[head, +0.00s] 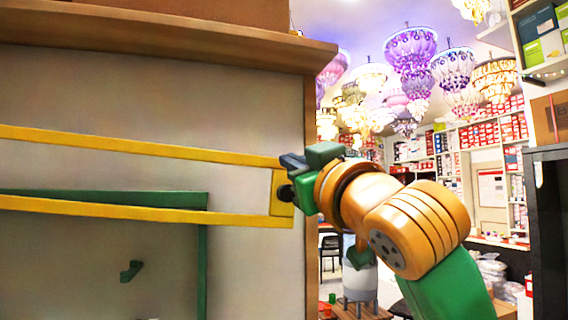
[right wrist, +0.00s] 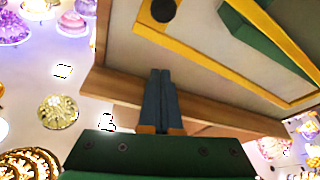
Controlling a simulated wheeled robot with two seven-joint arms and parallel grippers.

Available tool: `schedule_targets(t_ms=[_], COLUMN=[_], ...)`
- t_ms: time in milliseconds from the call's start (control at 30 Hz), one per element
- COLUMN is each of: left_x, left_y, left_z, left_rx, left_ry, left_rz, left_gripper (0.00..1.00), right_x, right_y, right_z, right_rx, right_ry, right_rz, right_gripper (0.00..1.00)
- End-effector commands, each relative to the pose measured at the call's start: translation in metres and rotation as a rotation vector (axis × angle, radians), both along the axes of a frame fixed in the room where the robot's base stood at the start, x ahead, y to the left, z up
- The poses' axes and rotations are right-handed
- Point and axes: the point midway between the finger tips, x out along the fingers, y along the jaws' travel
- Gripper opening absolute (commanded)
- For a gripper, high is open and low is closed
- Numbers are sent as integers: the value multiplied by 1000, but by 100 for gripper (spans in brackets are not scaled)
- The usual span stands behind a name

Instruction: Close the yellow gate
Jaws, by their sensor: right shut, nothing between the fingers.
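The yellow gate (head: 140,208) spans the left half of the head view as two long bars joined at the right by a yellow end plate (head: 281,180) with a black round knob (head: 286,193). In the right wrist view the gate (right wrist: 205,68) runs across the top, with its knob (right wrist: 163,11) at the top edge. My right gripper (head: 290,162) is at the gate's right end, just above the knob. Its dark blue fingers (right wrist: 160,75) are together and empty. I cannot tell whether they touch the gate. My left gripper is not in view.
A large pale panel with a wooden top ledge (head: 170,48) stands behind the gate. A green frame (head: 203,255) and a small green bracket (head: 130,270) are at lower left. Right of the panel, a shop with shelves (head: 505,130) and hanging chandeliers (head: 410,50) opens out.

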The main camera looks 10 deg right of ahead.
Motion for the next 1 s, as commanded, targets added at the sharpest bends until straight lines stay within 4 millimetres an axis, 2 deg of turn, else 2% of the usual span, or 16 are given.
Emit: schedule_targets(t_ms=[33,233,333,500,900,1000], left_x=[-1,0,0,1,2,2], left_y=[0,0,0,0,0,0], left_z=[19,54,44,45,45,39], left_rx=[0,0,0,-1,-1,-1], left_ry=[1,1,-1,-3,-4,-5], left_rz=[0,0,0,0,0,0], left_gripper=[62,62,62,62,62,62], right_x=[11,52,54,53,53,53], right_y=[1,7,1,-5,-6,-7], right_z=[12,27,1,-17,-21,-27], right_rx=[0,0,-2,1,2,15], right_ry=[6,6,1,2,1,1], right_rz=[-2,-2,-2,-1,-1,0], right_gripper=[0,0,0,0,0,0])
